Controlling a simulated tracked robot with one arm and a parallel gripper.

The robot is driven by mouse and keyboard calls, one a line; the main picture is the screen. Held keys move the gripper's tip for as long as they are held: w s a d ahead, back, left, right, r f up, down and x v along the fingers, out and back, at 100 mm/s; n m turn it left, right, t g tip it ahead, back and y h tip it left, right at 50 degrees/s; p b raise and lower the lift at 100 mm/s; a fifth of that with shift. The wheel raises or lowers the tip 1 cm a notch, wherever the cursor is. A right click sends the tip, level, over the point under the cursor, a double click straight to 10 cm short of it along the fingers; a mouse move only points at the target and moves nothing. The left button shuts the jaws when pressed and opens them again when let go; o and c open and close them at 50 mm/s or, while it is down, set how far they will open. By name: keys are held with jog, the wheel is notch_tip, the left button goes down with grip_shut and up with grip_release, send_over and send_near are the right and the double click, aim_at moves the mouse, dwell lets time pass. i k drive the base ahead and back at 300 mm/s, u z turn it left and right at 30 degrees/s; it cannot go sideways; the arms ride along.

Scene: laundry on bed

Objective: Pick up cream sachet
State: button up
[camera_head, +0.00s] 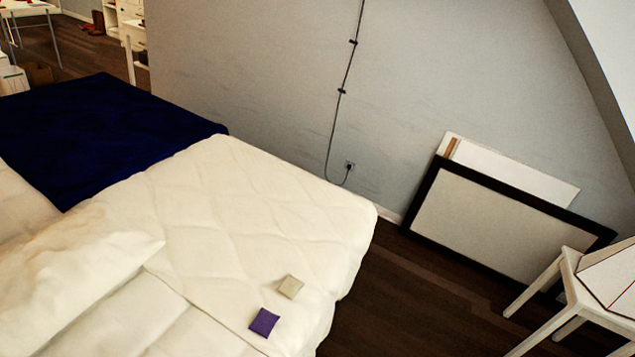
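The cream sachet (290,286) is a small square lying flat on the white quilted bed cover, near the bed's right edge. A purple sachet (264,322) lies just below and left of it, with a small gap between them. My gripper does not show in this view.
The bed (230,210) fills the left and middle, with a dark blue blanket (90,135) and a pillow (80,265). A framed board (490,225) leans on the wall. A white stool (575,290) stands at right. Dark floor (410,300) lies open between bed and stool.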

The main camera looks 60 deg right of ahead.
aim_at(291, 286)
jog(key=z, duration=0.25)
jog(key=i, duration=0.1)
jog(key=z, duration=2.7)
jog(key=k, duration=0.35)
jog(key=u, duration=1.4)
